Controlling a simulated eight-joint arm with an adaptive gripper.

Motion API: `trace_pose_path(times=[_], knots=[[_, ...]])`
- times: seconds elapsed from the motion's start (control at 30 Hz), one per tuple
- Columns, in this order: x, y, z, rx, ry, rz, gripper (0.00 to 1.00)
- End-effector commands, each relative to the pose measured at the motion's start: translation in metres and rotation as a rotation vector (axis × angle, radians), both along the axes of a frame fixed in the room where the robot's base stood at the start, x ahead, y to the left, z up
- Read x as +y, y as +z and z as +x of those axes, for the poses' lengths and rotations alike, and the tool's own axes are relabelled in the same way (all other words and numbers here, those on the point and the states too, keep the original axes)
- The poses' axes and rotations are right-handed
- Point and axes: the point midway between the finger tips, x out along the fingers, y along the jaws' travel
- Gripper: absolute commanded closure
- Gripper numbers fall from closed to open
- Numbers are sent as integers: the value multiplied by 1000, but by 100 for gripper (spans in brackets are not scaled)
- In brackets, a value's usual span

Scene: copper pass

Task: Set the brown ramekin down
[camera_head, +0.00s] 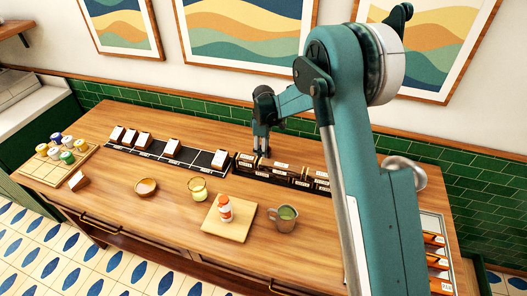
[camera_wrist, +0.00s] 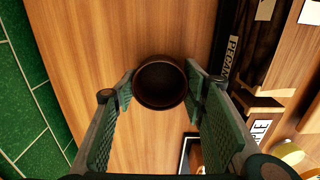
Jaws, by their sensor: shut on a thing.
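The brown ramekin (camera_wrist: 160,82) is a small dark round cup, seen from above in the wrist view. My gripper (camera_wrist: 160,92) is shut on it, with one green finger on each side of its rim. Wood counter shows all around it; I cannot tell whether its base touches the wood. In the head view my gripper (camera_head: 262,148) points down near the back of the counter (camera_head: 110,215), behind the row of dark labelled boxes. The ramekin cannot be made out there.
Dark labelled boxes (camera_head: 282,170) and a black strip with several white-topped blocks (camera_head: 145,141) run along the counter. In front stand a brown dish (camera_head: 146,187), a yellow-green glass (camera_head: 197,189), a board (camera_head: 229,230) with a bottle, and a mug (camera_head: 283,220). Green tiles (camera_wrist: 25,85) border the back.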

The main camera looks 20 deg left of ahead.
Motion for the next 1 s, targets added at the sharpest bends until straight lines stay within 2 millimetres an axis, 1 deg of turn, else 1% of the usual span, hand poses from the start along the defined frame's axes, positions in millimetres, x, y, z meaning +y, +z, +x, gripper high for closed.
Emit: trace_pose_path(times=[0.33,0.37,0.47,0.8,1.0], knots=[[0,-4,0,0,0,0,71],[0,-4,0,0,0,0,57],[0,-3,0,0,0,0,44],[0,-3,0,0,0,0,43],[0,2,0,0,0,0,43]])
